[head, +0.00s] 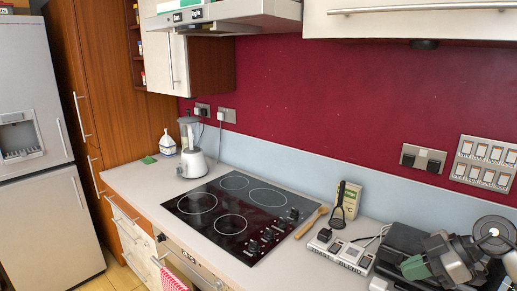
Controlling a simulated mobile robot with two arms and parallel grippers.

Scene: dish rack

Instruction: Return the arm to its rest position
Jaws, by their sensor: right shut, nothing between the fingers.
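My right gripper (414,267) is at the lower right of the head view, over the right part of the worktop. Its fingers are shut with nothing between them, and their tips look dull green. My right arm comes in from the right edge, with grey joints and links. My left gripper is not in view. No dish rack can be clearly made out.
A black object (400,240) lies behind my right gripper, partly hidden. White boxes with dark switches (340,252), a wooden spoon (311,222), a black utensil (339,203) and a carton (351,200) stand left of it. The black hob (238,215) is clear. A blender (190,150) stands farther left.

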